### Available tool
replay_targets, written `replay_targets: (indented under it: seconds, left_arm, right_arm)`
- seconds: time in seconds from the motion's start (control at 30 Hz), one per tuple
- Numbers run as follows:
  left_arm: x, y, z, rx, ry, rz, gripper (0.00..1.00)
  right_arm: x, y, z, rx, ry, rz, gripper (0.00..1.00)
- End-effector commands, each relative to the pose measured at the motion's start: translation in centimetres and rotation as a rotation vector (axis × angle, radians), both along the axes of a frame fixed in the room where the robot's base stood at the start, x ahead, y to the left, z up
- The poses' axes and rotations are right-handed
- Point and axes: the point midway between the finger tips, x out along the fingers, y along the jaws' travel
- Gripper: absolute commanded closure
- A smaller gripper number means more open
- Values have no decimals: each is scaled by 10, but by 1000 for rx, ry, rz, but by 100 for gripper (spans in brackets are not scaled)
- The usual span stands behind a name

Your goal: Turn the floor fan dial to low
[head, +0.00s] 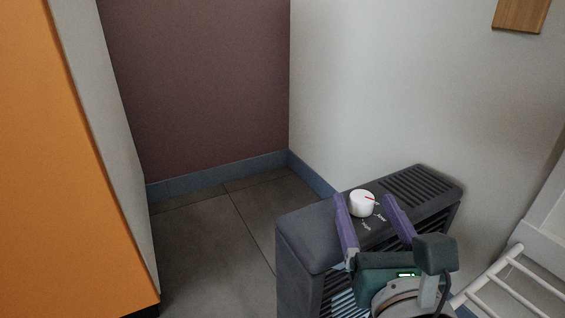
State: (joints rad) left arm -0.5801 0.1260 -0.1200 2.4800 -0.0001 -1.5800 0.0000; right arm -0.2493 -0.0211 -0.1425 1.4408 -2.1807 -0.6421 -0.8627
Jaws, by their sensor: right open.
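The floor fan (305,232) is a dark grey box with vent slats, standing on the floor at the lower right of the head view. My right gripper (368,201) has two purple fingers, open, one on each side of the dial as seen from here. I cannot tell whether either finger touches it. My left gripper is not in view.
An orange panel (70,180) with a grey edge stands at the left. White wall (400,90) rises close behind the fan. A white rack (510,285) is at the lower right. The tiled floor (205,250) left of the fan is clear.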

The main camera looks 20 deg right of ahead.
Motion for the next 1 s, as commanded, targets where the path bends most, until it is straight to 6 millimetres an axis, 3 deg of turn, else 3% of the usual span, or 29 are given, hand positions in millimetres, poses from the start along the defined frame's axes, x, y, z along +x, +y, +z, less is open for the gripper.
replay_targets:
  seconds: [0.3,0.43,1.0]
  left_arm:
    - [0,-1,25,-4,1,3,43]
    - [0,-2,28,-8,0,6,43]
    - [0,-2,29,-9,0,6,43]
  right_arm:
    - [-59,24,3,0,4,3,28]
    - [-75,30,2,1,2,2,28]
    - [-81,33,1,1,-1,1,28]
